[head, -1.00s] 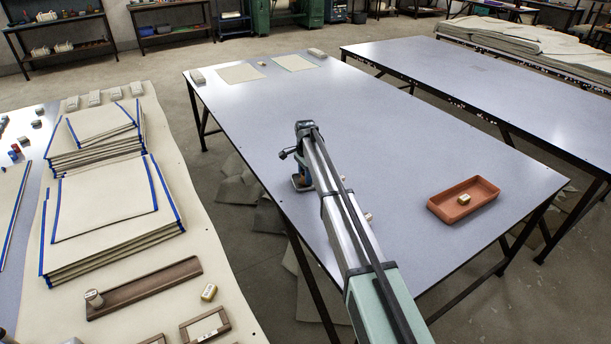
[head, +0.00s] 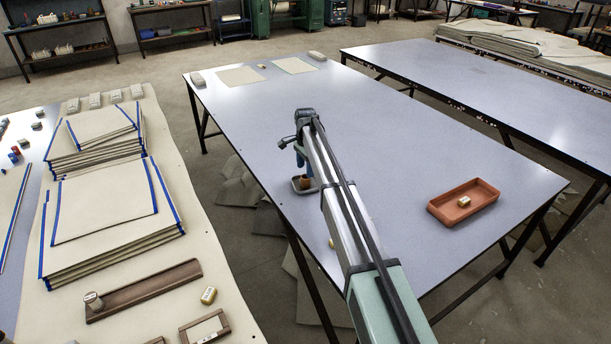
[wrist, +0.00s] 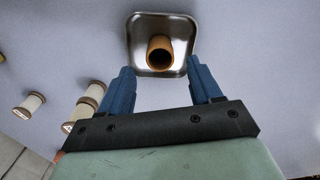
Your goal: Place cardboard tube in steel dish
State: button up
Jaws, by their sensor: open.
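The steel dish (head: 296,189) is a small square metal tray near the left edge of the middle table. The brown cardboard tube (head: 305,182) stands in it. In the wrist view the dish (wrist: 140,30) is seen from above and the tube (wrist: 160,50) is upright inside, its round open end facing the camera. My gripper (head: 300,160) is above the dish. In the wrist view its two blue fingers (wrist: 160,68) are spread apart with nothing between them, and the tube is clear of both.
Several thread spools (wrist: 29,106) lie on the table left of the dish in the wrist view. A terracotta tray (head: 440,207) with a small pale item inside sits at the right of the table. Flat cloth pieces (head: 240,76) lie at the far end. The table's middle is clear.

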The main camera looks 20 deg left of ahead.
notch_tip(320, 180, up, 7)
jog(key=shift+f, duration=0.15)
dwell(0.4)
